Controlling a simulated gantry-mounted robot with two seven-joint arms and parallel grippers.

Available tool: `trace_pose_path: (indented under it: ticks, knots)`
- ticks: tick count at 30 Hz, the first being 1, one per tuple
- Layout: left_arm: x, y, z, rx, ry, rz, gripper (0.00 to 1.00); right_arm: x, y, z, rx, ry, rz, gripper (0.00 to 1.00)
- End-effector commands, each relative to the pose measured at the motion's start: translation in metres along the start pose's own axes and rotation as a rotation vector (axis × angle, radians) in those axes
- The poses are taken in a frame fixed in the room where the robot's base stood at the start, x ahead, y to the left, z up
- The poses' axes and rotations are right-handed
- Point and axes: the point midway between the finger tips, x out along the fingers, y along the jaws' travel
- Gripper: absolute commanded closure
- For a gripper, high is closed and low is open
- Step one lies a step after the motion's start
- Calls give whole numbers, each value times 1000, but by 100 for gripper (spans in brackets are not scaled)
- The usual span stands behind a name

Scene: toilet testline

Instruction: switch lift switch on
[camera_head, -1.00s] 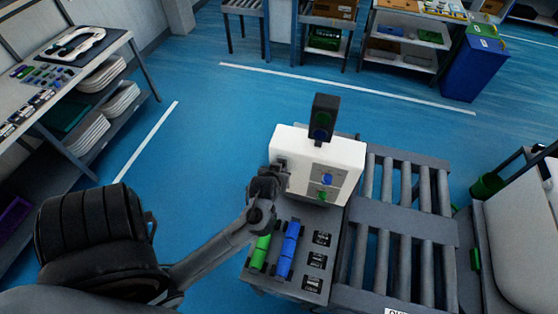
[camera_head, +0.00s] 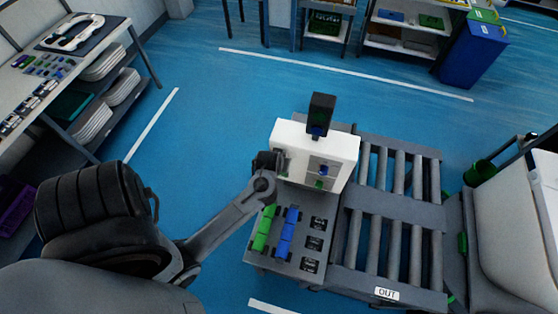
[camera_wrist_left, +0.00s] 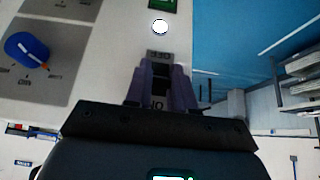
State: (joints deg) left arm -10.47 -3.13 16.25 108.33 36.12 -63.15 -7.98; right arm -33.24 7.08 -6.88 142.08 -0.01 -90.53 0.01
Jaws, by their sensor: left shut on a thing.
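The white control box (camera_head: 340,150) stands at the head of the roller conveyor, with a blue knob (camera_head: 323,170) and a green knob (camera_head: 319,184) on its front panel. My left gripper (camera_head: 279,161) is at the box's left side. In the left wrist view, my left gripper (camera_wrist_left: 160,82) has its fingers close together against the white panel, shut on a small part there, likely the lift switch, which the fingers mostly hide. A small grey label (camera_wrist_left: 159,55) and a round white lamp (camera_wrist_left: 160,27) sit just beyond the fingertips. My right gripper is not in view.
A black signal light (camera_head: 321,114) rises behind the box. Green (camera_head: 264,228) and blue (camera_head: 287,232) handles lie on the grey console below it. The conveyor (camera_head: 398,200) is to the right. A blue knob (camera_wrist_left: 27,48) is left of my fingers. Blue floor is clear behind.

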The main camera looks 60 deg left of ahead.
Motion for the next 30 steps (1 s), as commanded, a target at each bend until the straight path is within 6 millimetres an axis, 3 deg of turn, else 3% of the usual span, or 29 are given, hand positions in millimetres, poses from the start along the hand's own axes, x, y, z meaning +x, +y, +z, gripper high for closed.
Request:
trace_pose_path:
  ticks: [2, 3, 7, 20, 25, 30]
  knots:
    - [1, 0, 1, 1, -2, -1, 100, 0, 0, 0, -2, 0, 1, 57]
    - [1, 0, 1, 1, -2, -1, 71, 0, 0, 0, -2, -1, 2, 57]
    - [0, 0, 1, 0, -1, -1, 51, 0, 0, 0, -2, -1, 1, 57]
    - [-8, 0, -1, 1, 2, -1, 51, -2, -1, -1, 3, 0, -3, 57]
    - [-30, 0, -1, 3, 2, 0, 51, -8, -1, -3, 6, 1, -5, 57]
    - [-68, 0, -4, 4, 3, 0, 51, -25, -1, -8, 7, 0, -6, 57]
